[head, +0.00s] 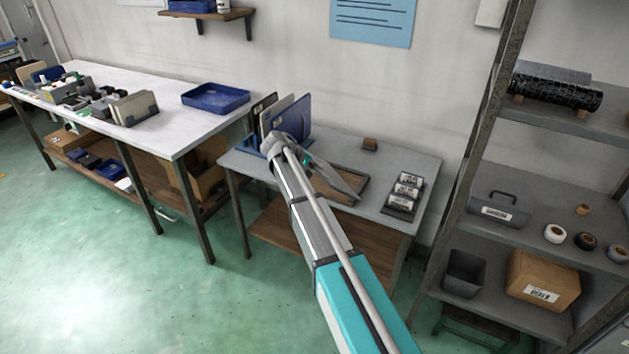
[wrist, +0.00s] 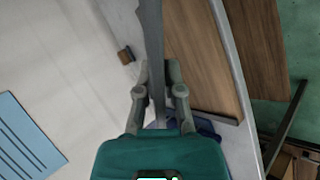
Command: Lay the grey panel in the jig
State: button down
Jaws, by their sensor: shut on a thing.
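The grey panel (head: 336,178) is held in my gripper (head: 306,158) and hangs over the jig (head: 352,203), tilted in the head view. In the wrist view the panel (wrist: 153,35) shows edge-on as a thin strip between the two fingers of my gripper (wrist: 158,78), which is shut on it. The jig is a dark-framed tray with a brown wooden floor, partly hidden by the panel and my arm. Its wooden floor (wrist: 203,60) lies right of the panel in the wrist view. I cannot tell whether the panel touches the jig.
A blue rack with upright panels, including a cream panel (head: 271,116) and a blue panel (head: 297,119), stands left of the jig. A small brown block (head: 370,144) lies behind it. Labelled items (head: 405,190) sit at the right. Grey shelving (head: 530,118) stands beyond.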

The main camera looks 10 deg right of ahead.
aim_at(316, 189)
jog(key=w+f+n+t+b, duration=0.1)
jog(key=b, duration=0.1)
jog(key=d+f+n+t+h+b, duration=0.1)
jog(key=b, duration=0.1)
jog(key=shift+w+d+t+h, duration=0.1)
jog(key=shift+w+t+h, duration=0.2)
jog(key=shift+w+t, duration=0.1)
jog(key=w+n+t+b, duration=0.1)
jog(key=b, duration=0.1)
jog(key=f+t+b, duration=0.1)
jog(key=b, duration=0.1)
jog(key=shift+w+d+f+n+t+h, duration=0.1)
jog(key=shift+w+d+n+t+h, duration=0.2)
jog(key=shift+w+n+t, duration=0.1)
jog(key=w+f+n+t+b, duration=0.1)
jog(key=b, duration=0.1)
jog(key=n+t+b, duration=0.1)
jog(key=t+b, duration=0.1)
jog(key=b, duration=0.1)
jog(key=w+a+f+t+b, duration=0.1)
jog(key=t+b, duration=0.1)
jog(key=b, duration=0.1)
jog(key=shift+w+f+n, duration=0.3)
jog(key=shift+w+n, duration=0.05)
jog(key=shift+n, duration=0.05)
jog(key=shift+w+a+t+b, duration=0.1)
jog(key=shift+w+t+b, duration=0.05)
jog(key=shift+t+b, duration=0.3)
jog(key=shift+f, duration=0.2)
